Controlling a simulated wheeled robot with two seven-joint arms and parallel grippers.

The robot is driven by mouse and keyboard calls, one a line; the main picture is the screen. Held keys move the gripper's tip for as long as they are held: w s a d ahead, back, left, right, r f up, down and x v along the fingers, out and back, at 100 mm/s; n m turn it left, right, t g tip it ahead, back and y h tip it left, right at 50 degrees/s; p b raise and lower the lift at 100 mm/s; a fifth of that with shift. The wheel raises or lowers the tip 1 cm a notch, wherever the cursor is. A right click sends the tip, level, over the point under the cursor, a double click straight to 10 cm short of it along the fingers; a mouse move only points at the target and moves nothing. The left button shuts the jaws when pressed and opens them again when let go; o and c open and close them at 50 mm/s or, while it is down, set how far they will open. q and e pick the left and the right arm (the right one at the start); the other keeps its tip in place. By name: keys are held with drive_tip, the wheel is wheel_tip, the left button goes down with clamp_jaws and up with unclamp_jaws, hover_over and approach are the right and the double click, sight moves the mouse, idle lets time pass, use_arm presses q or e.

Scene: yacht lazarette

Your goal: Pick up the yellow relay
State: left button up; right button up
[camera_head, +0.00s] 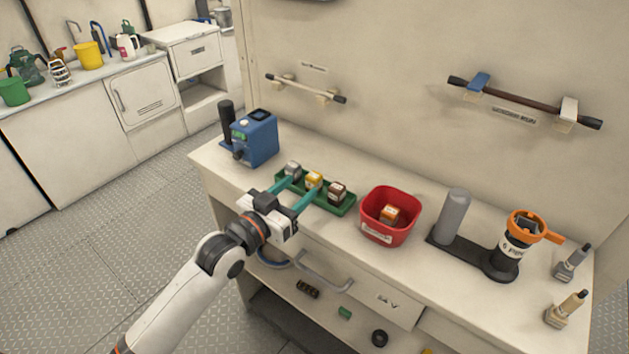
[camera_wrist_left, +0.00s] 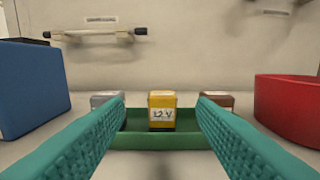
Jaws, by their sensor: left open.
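The yellow relay (camera_head: 314,181) stands upright in a green tray (camera_head: 347,208) on the bench, between a grey relay (camera_head: 293,169) and a brown relay (camera_head: 337,191). My left gripper (camera_head: 291,190) is open at the tray's front side, its teal fingers pointing toward the relays. In the left wrist view the yellow relay (camera_wrist_left: 161,108), with a "12 V" label, sits centred between the open fingers and beyond their tips. The fingers partly hide the grey relay (camera_wrist_left: 106,98) and the brown relay (camera_wrist_left: 217,99) there. My right gripper is in neither view.
A red bin (camera_head: 387,217) holding an orange relay (camera_head: 389,214) stands right of the tray. A blue device (camera_head: 256,138) stands to the left. A black stand with a grey cylinder (camera_head: 454,215) is farther right. A wall-mounted bar (camera_head: 304,88) is behind the tray.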

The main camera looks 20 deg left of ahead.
sight(314, 175)
use_arm(q)
drive_tip(key=shift+p+x, duration=0.4)
drive_tip(key=shift+x, duration=2.75)
drive_tip(key=c, duration=1.1)
drive_tip(key=shift+o, duration=0.2)
drive_tip(key=shift+r, duration=0.1)
